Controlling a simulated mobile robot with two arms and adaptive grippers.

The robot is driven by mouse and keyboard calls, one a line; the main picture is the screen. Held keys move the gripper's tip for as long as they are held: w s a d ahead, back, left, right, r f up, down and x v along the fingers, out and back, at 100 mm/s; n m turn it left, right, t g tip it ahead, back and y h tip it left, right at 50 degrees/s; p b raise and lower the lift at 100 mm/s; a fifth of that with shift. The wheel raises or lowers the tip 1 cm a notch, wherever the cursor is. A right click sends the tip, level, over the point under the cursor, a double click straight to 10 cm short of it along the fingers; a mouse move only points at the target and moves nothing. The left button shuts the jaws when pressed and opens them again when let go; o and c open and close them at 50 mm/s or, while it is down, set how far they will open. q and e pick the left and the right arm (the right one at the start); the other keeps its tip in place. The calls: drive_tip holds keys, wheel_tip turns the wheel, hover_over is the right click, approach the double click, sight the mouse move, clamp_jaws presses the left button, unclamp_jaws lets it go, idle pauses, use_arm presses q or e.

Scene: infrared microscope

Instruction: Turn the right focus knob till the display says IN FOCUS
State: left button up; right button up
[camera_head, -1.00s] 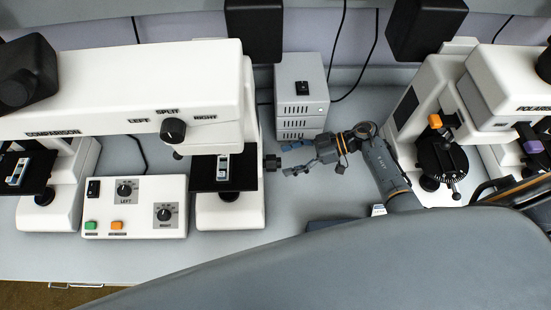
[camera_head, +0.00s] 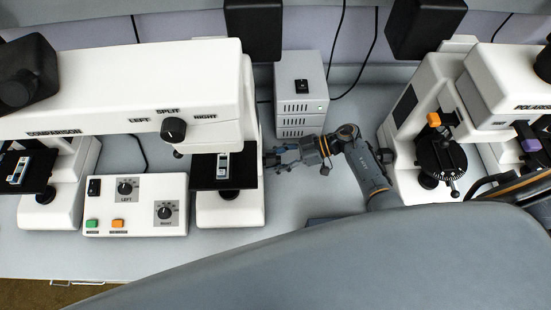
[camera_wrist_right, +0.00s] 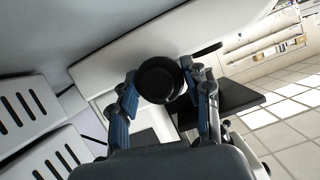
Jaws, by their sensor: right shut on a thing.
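The comparison microscope (camera_head: 150,85) is a white double-body instrument on the left of the bench. Its right focus knob (camera_wrist_right: 158,82) is round and black and sits on the side of the right-hand base, below the stage (camera_head: 223,172). My right gripper (camera_head: 279,157) reaches it from the right, with one finger on each side of the knob in the right wrist view. It is shut on the knob. In the head view the fingers mostly cover the knob. No display text is readable. My left gripper is not in view.
A control box (camera_head: 137,205) with dials and coloured buttons stands left of the right-hand base. A grey vented power unit (camera_head: 300,95) stands behind my right gripper. A polarising microscope (camera_head: 440,120) stands to the right. Bare bench (camera_head: 285,205) lies in front of the gripper.

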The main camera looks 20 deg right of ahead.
drive_tip(key=shift+n, duration=0.3)
drive_tip(key=shift+s+n+t+h+p, duration=0.1)
drive_tip(key=shift+n+t+h+p, duration=0.2)
drive_tip(key=shift+n+t+p, duration=0.35)
drive_tip(key=shift+f+n+t, duration=0.1)
drive_tip(key=shift+n+t, duration=0.35)
drive_tip(key=shift+n, duration=0.1)
drive_tip(key=shift+n+t+b, duration=0.3)
drive_tip(key=shift+n+t, duration=0.1)
drive_tip(key=shift+n, duration=0.2)
drive_tip(key=shift+f+n+t+b, duration=0.15)
drive_tip(key=shift+n+t+b, duration=0.8)
drive_tip(key=shift+n, duration=0.25)
drive_tip(key=shift+n+t+b, duration=0.55)
drive_tip(key=shift+n+b, duration=0.55)
drive_tip(key=shift+b, duration=0.1)
